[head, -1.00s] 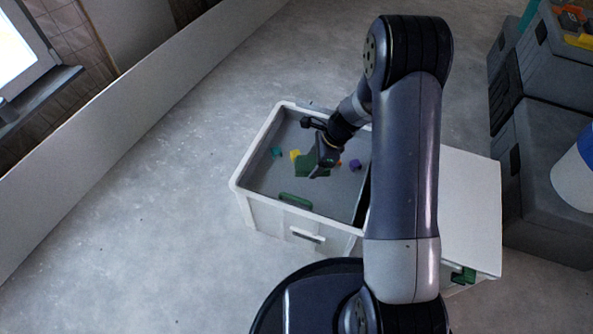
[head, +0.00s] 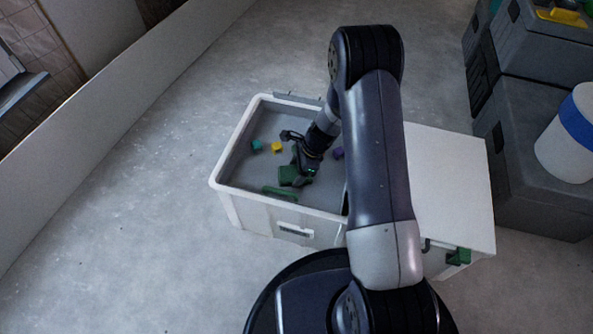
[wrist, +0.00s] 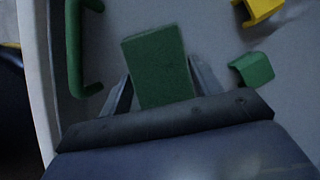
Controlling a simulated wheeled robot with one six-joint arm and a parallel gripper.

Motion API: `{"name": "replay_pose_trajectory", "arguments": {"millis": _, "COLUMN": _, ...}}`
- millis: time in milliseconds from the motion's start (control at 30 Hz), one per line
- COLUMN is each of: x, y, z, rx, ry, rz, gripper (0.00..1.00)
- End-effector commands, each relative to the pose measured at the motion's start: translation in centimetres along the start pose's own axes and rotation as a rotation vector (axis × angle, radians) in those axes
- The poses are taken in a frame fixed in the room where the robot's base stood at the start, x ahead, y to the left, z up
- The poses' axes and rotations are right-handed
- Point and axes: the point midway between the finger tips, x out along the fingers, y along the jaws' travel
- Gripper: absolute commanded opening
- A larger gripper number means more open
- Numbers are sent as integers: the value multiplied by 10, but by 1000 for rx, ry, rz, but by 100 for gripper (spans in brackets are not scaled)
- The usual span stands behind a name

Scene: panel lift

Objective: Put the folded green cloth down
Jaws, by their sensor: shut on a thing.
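The folded green cloth (head: 289,176) is inside the open white bin (head: 222,166), over its grey floor near the front wall. My gripper (head: 300,172) reaches down into the bin and is shut on the cloth. In the wrist view the cloth (wrist: 158,65) is a flat green block between the two fingers (wrist: 160,92). I cannot tell whether its underside touches the bin floor.
A green handle (head: 287,193) is by the front wall. A small green piece (wrist: 252,69) is right of the cloth. A white lidded box (head: 450,185) adjoins the bin.

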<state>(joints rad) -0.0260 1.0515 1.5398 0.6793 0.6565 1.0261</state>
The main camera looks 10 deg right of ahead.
Motion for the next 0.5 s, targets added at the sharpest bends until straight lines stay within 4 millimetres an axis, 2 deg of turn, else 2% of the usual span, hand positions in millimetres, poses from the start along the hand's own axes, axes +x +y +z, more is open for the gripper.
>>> {"name": "replay_pose_trajectory", "arguments": {"millis": 67, "x": 4, "y": 0, "z": -2, "rx": 0, "ry": 0, "rz": 0, "gripper": 40}}
{"name": "replay_pose_trajectory", "arguments": {"millis": 100, "x": 2, "y": 0, "z": -1, "rx": 0, "ry": 0, "rz": 0, "gripper": 64}}
{"name": "replay_pose_trajectory", "arguments": {"millis": 333, "x": 2, "y": 0, "z": -1, "rx": 0, "ry": 0, "rz": 1, "gripper": 83}}
{"name": "replay_pose_trajectory", "arguments": {"millis": 500, "x": 2, "y": 0, "z": -1, "rx": 0, "ry": 0, "rz": 1, "gripper": 83}}
